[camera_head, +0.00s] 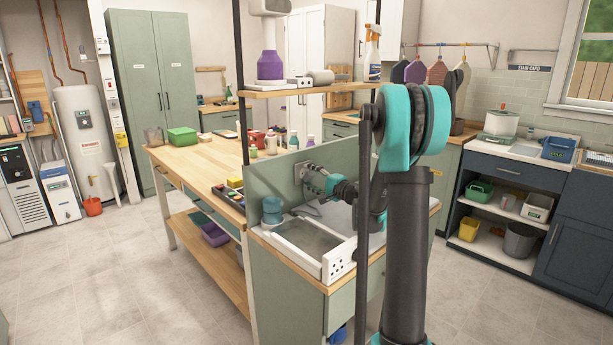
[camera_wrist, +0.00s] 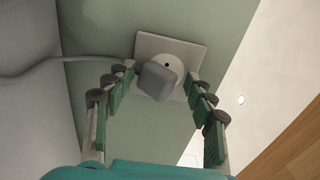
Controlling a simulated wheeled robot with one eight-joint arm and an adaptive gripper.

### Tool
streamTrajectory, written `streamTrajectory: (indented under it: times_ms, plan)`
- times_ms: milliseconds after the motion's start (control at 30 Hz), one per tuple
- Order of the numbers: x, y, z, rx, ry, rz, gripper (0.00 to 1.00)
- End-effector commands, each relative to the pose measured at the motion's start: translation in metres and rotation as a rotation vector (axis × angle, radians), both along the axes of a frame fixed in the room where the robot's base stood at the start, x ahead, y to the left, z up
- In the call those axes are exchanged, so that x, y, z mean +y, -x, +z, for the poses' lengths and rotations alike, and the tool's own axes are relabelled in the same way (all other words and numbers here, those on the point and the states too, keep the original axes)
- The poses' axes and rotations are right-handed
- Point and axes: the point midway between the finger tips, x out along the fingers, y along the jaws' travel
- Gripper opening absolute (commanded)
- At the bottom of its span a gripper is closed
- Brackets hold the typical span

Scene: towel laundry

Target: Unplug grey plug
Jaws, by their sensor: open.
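In the wrist view a grey, rounded block-shaped plug (camera_wrist: 157,82) sits at a pale square socket plate (camera_wrist: 185,47) on a green panel. It covers the lower part of the round socket face, and one dark hole shows above it. I cannot tell how deep it is seated. A grey cable (camera_wrist: 75,59) runs from the plug to the left. My gripper (camera_wrist: 158,76) is open, with a finger on each side of the plug and no clear contact. In the head view my gripper (camera_head: 320,181) is at the green panel above the sink; the plug is too small to make out there.
The green panel (camera_head: 278,170) stands behind the white sink (camera_head: 340,262). A blue-teal container (camera_head: 272,211) stands at the sink's left corner. A wooden shelf (camera_head: 302,90) with bottles hangs above. A wooden worktable (camera_head: 190,160) with several items extends to the left.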

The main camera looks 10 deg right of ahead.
Motion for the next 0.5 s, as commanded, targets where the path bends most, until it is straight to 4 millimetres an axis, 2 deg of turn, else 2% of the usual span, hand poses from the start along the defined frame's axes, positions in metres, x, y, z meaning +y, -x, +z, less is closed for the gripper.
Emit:
streamTrajectory:
  times_ms: [500]
  plan:
    - [-0.0001, -0.0001, -0.0030, 0.000, 0.000, 0.000, 0.55]
